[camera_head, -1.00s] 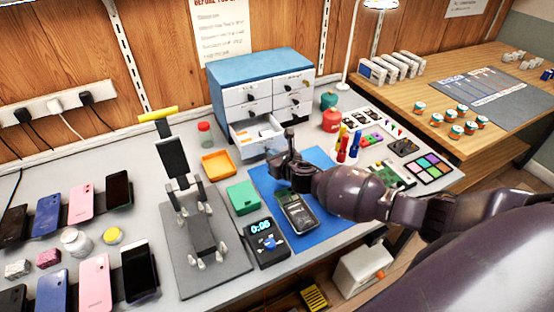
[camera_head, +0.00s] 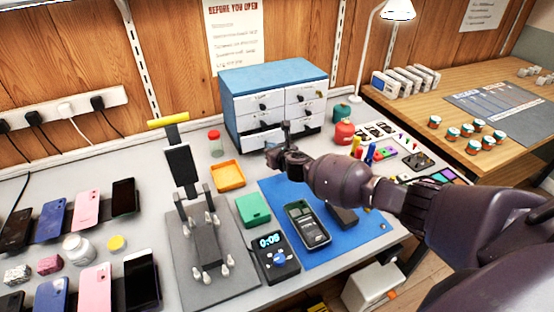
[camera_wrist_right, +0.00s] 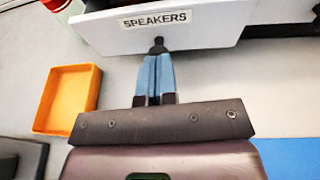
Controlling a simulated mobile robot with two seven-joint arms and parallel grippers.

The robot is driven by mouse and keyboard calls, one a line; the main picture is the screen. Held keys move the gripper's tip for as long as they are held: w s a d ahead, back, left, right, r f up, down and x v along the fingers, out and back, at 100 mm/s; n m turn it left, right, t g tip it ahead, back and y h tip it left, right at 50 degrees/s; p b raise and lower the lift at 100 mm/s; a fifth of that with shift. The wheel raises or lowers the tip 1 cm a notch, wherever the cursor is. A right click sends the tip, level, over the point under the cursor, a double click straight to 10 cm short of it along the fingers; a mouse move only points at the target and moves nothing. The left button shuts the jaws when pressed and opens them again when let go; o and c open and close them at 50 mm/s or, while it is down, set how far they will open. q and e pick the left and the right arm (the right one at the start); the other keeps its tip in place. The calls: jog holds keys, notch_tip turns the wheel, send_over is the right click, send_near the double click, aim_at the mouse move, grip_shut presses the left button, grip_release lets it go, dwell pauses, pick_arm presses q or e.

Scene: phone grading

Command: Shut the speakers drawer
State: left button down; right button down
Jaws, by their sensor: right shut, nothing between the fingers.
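My left gripper is not in view.
An orange tray (camera_head: 241,184) and a red-lidded jar (camera_head: 215,143) are left of the drawer. A green box (camera_head: 252,208) and a blue mat (camera_head: 272,190) with a phone (camera_head: 306,224) lie in front. Red and green bottles (camera_head: 343,132) stand right of the cabinet.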

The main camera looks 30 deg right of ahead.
aim_at(266, 141)
jog(key=x, duration=0.2)
jog(key=shift+w+d+r+b, duration=0.1)
jog(key=shift+w+b, duration=0.2)
jog(key=shift+w, duration=0.35)
jog(key=shift+w+d+r, duration=0.1)
jog(key=shift+r, duration=0.3)
